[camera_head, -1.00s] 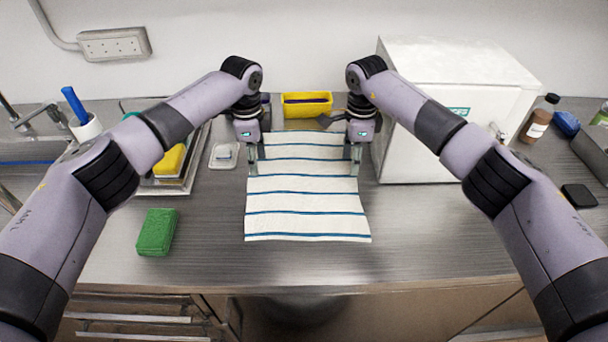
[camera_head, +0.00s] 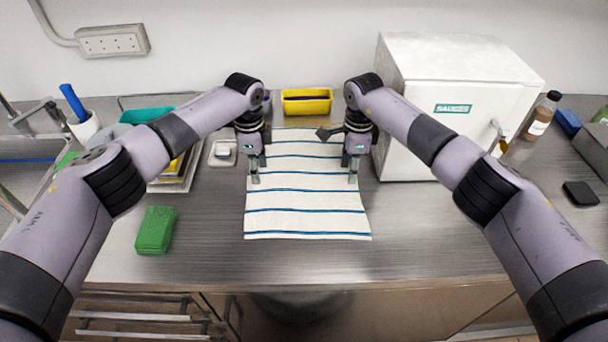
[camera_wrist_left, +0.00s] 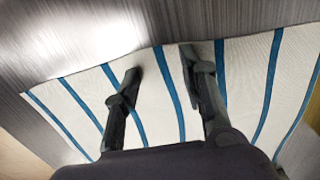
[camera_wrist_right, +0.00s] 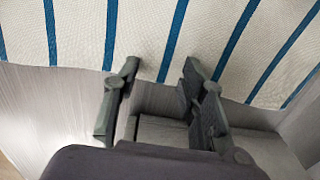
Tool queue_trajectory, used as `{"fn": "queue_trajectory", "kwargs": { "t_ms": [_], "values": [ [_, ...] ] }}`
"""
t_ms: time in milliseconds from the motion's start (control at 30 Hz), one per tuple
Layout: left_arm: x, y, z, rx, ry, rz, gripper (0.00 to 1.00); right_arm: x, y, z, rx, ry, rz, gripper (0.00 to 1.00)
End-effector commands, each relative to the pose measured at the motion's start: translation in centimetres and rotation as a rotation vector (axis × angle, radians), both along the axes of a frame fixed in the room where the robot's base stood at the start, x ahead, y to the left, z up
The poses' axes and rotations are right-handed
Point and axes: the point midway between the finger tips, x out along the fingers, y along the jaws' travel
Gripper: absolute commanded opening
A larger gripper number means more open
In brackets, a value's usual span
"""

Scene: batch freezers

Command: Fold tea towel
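The tea towel (camera_head: 305,222), white with blue stripes, lies spread flat on the counter, its long sides running front to back. My left gripper (camera_head: 255,178) is over the towel's left edge; in the left wrist view its two fingers (camera_wrist_left: 160,68) are apart with nothing between them. My right gripper (camera_head: 353,177) is over the towel's right edge; in the right wrist view its fingers (camera_wrist_right: 160,68) are also apart and empty, with their tips at the towel's edge. I cannot tell whether either gripper touches the cloth. The arms hide little of the towel.
A white box-shaped appliance (camera_head: 455,65) stands close to the right of the towel. A yellow bin (camera_head: 307,108) is behind it, and a small dish (camera_head: 223,153) is at left. The counter in front and front right is clear.

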Motion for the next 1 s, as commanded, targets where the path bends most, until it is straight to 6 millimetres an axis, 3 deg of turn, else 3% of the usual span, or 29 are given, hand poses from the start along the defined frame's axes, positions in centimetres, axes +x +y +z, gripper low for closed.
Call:
{"fn": "queue_trajectory", "kwargs": {
  "t_ms": [1000],
  "values": [
    [-0.04,0.02,-0.21,0.001,0.001,0.000,0.06,-0.11,-0.03,-0.39,-0.001,0.004,0.000,0.06]
  ]
}}
